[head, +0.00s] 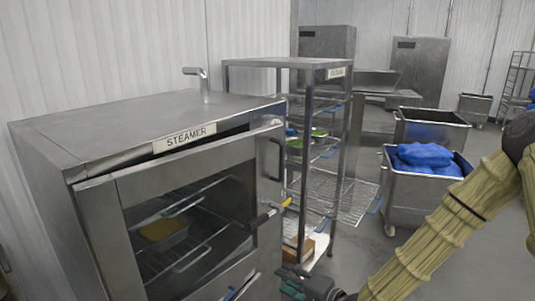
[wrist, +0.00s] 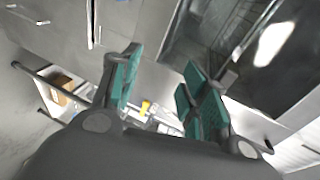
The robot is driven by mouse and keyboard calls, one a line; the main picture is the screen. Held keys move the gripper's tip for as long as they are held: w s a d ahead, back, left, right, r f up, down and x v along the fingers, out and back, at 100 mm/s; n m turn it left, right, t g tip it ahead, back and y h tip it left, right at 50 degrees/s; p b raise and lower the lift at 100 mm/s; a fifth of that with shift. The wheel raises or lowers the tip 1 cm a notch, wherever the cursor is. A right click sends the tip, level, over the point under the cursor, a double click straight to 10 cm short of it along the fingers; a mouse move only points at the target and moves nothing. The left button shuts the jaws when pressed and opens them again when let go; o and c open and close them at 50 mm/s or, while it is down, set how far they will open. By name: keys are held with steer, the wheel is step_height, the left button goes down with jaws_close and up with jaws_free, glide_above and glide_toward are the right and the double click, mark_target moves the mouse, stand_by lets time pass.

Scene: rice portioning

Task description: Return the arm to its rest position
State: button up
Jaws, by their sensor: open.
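My gripper (wrist: 155,90) is open and empty in the wrist view, its green-padded fingers apart with nothing between them. In the head view my gripper (head: 305,283) shows at the bottom edge, in front of the steamer's lower right side, partly cut off by the frame. My arm, in a tan ribbed cover, comes in from the right edge. The steamer (head: 110,125) stands at the left with its glass-fronted door shut. A tray with yellowish contents (head: 163,231) shows through the glass on a rack inside.
A wire shelf rack (head: 345,205) stands right of the steamer, with green-filled containers (head: 317,137) on a shelf. Metal carts (head: 430,195) stand behind, one holding blue bags (head: 425,155). Grey cabinets (head: 415,70) stand at the back. Some floor is free between rack and carts.

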steer(key=s+d+f+n+g+h, duration=0.25)
steer(key=s+f, duration=0.65)
steer(key=f, duration=0.5)
steer(key=s+d+f+n+g+h, duration=0.1)
steer(key=s+d+f, duration=0.3)
steer(key=s, duration=0.5)
steer(key=s+d+f+n+g+h, duration=0.2)
steer(key=s+d+f+g+h, duration=0.2)
steer(key=s+f, duration=0.3)
steer(key=s+d+f+n+g+h+b, duration=0.1)
steer(key=s+d+f, duration=0.4)
steer(key=s, duration=0.7)
steer(key=shift+s+d+f+n+g+h, duration=0.25)
steer(key=shift+n+g+h, duration=0.4)
steer(key=shift+g+h, duration=0.4)
steer(key=shift+w+r, duration=0.1)
steer(key=shift+r, duration=0.05)
